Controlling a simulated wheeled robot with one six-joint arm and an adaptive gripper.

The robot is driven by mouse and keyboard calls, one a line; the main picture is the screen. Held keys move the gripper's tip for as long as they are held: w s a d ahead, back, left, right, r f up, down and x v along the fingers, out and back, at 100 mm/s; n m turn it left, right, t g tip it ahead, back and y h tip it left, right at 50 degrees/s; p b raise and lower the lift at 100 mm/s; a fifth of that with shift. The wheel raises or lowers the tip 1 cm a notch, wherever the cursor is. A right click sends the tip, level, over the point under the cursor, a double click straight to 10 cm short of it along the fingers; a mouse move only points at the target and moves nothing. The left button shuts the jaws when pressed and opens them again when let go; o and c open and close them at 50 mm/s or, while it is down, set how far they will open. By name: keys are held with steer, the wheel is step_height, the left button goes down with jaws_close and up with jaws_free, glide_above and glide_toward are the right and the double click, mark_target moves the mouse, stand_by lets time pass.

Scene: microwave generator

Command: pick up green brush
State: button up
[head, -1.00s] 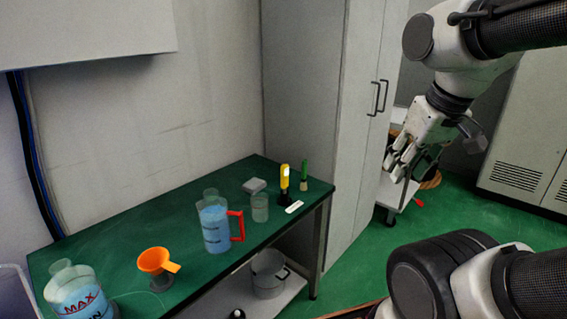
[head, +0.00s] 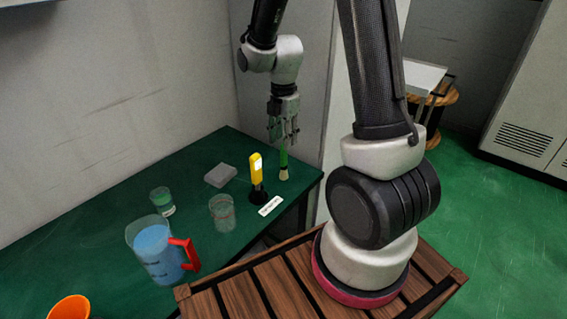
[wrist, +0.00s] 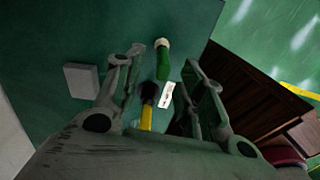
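The green brush (head: 284,164) stands near the right end of the green table, with pale bristles at the bottom and its green handle up. My gripper (head: 284,138) is directly above it in the head view, pointing down, and its fingers overlap the top of the handle. In the wrist view the gripper (wrist: 164,62) is open, with one finger on each side of the brush (wrist: 162,68). The fingers appear apart from the handle. Exact height over the handle is hard to tell.
A yellow tool (head: 256,170) on a black base stands close left of the brush, beside a white label (head: 270,206). A grey block (head: 221,175), glass beakers (head: 222,213) and a blue-filled jug (head: 157,252) stand further left. A cabinet wall rises behind the brush.

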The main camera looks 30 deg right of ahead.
mark_target(284, 166)
steer(key=f, duration=0.8)
steer(key=shift+s, duration=0.2)
steer(key=shift+c, duration=0.3)
jaws_close()
